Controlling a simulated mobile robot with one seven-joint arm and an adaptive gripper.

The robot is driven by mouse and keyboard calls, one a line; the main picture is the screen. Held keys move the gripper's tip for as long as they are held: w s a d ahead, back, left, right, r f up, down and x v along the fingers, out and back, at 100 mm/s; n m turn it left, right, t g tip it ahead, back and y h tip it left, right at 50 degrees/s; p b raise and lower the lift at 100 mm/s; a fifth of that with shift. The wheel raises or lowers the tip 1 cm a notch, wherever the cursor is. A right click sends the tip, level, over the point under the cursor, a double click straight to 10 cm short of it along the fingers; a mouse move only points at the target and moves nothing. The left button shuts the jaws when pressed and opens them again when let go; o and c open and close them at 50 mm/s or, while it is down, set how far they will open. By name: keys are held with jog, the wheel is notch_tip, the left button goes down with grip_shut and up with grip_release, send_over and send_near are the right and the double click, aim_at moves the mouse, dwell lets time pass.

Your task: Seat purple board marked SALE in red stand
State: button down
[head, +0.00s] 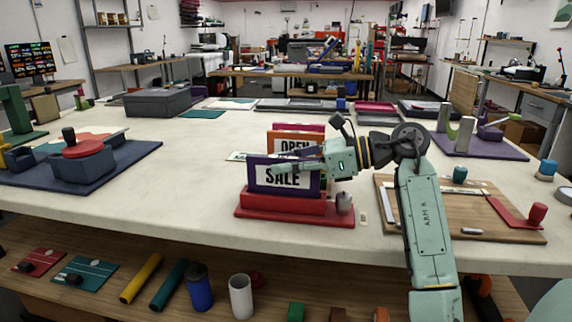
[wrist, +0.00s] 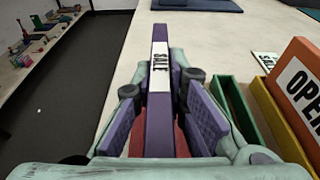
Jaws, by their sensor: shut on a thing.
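The purple board (head: 256,176), with SALE on a white label, stands upright over the red stand (head: 270,215) near the table's front edge. My gripper (head: 300,164) reaches in from the right and is shut on the board, a finger on each face. In the wrist view, the board (wrist: 160,125) runs lengthwise between the two purple-padded fingers (wrist: 160,82), and a little of the red stand (wrist: 181,140) shows below. The board's lower edge meets the stand's raised bar in the head view. I cannot tell whether it is inside the slot.
An orange OPEN board (wrist: 290,75) stands close behind, with a green holder (wrist: 243,110) between in the wrist view. A grey knob (head: 344,203) sits at the stand's right end. A wooden board (head: 410,225) lies to the right.

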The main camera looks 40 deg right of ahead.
jog(key=shift+f, duration=0.3)
jog(key=c, duration=1.5)
grip_release()
jog(key=shift+c, duration=0.2)
jog(key=v, duration=1.2)
